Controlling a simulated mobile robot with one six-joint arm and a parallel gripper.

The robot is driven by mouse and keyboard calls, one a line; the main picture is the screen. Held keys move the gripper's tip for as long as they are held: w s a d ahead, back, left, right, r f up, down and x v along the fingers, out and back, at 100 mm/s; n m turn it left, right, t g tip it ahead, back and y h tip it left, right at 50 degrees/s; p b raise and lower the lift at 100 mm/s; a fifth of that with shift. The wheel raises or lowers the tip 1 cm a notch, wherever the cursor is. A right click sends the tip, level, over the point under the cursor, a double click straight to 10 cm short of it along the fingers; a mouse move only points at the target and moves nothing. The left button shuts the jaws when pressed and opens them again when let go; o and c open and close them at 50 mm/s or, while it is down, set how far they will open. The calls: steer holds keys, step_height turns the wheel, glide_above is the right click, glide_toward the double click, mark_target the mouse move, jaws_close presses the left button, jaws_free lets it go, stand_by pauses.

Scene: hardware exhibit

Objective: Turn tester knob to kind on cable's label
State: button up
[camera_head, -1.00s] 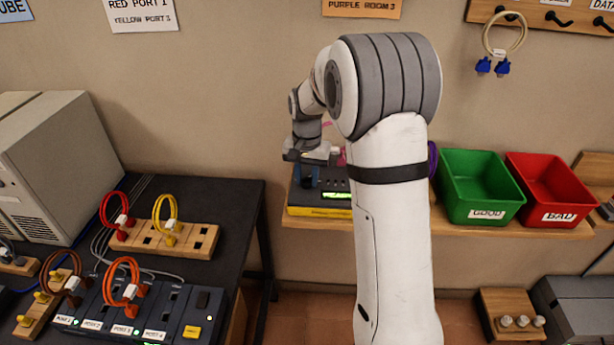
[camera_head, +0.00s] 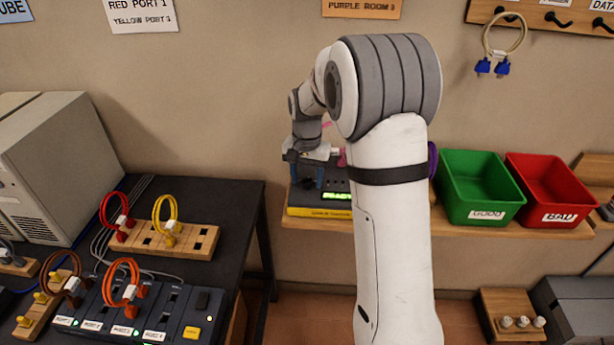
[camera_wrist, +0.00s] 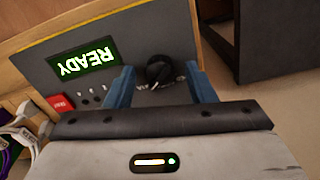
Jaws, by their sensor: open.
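The tester (camera_head: 330,198) stands on the wooden shelf, mostly behind my arm in the head view. In the wrist view its grey panel (camera_wrist: 120,42) shows upside down, with a lit green READY screen (camera_wrist: 86,62). The black round knob (camera_wrist: 162,71) has a pale pointer mark. My gripper (camera_wrist: 160,75) is open, with its blue fingers on either side of the knob. I cannot tell whether they touch it. A purple cable (camera_head: 433,160) shows partly behind my arm; another piece lies at the left edge of the wrist view.
Green GOOD (camera_head: 482,188) and red BAD (camera_head: 550,190) bins stand on the shelf right of my arm. A red button (camera_wrist: 60,103) and several small sockets are beside the screen. The black table (camera_head: 235,200) at left holds cable racks.

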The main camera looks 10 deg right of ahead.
mark_target(307, 179)
step_height(307, 179, up, 7)
steer(key=shift+f, duration=0.1)
steer(key=shift+r, duration=0.5)
